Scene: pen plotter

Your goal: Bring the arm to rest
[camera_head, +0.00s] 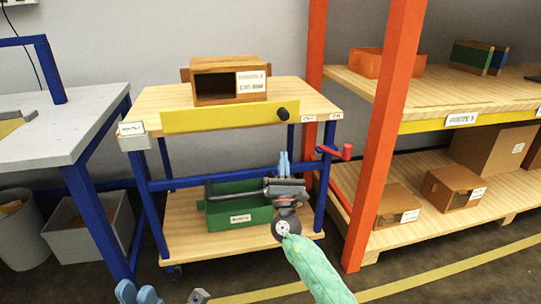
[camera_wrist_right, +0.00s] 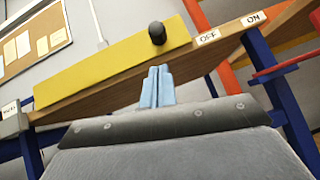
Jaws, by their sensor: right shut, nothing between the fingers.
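My right arm (camera_head: 316,270) reaches up from the bottom of the head view in a green sleeve. Its gripper (camera_head: 284,164) is in front of the cart, below the yellow panel (camera_head: 215,119). Its blue fingers are pressed together and empty; they also show in the right wrist view (camera_wrist_right: 157,88). The fingertips appear below the black knob (camera_head: 283,115) and apart from it. The knob also shows in the wrist view (camera_wrist_right: 157,33), left of the OFF label (camera_wrist_right: 208,37).
An open wooden box (camera_head: 229,81) stands on the cart top (camera_head: 150,98). A green bin (camera_head: 238,204) sits on the cart's lower shelf, partly behind my right gripper. A red handle (camera_head: 342,152) sticks out at the cart's right. An orange rack post (camera_head: 383,140) stands right of it.

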